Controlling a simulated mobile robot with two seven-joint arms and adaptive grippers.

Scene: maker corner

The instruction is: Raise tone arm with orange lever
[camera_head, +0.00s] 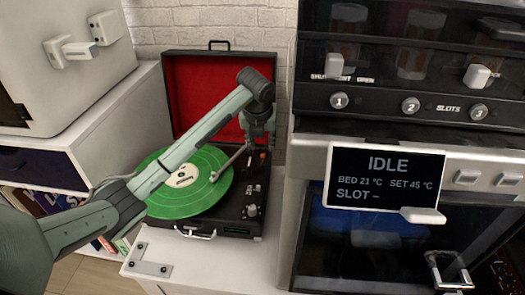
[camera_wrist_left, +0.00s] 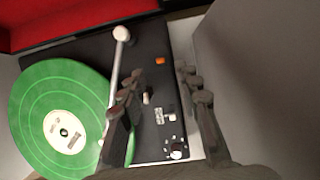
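The record player (camera_head: 240,222) stands open, with a green record (camera_head: 190,205) on its platter; the record also shows in the left wrist view (camera_wrist_left: 35,108). The silver tone arm (camera_wrist_left: 113,80) reaches over the record's right part; I cannot tell whether its tip touches. The small orange lever (camera_wrist_left: 160,61) is on the dark deck right of the tone arm; an orange spot (camera_head: 263,155) shows in the head view. My left gripper (camera_wrist_left: 160,75) is open and empty above the deck, its fingers either side of the lever's line. My right gripper is not in view.
The red-lined lid (camera_head: 195,85) stands up behind the deck. A dark machine with an IDLE screen (camera_head: 385,180) stands close on the right. A pale cabinet (camera_head: 65,70) is at the left. Knobs and a slider (camera_wrist_left: 170,145) lie near the deck's front right.

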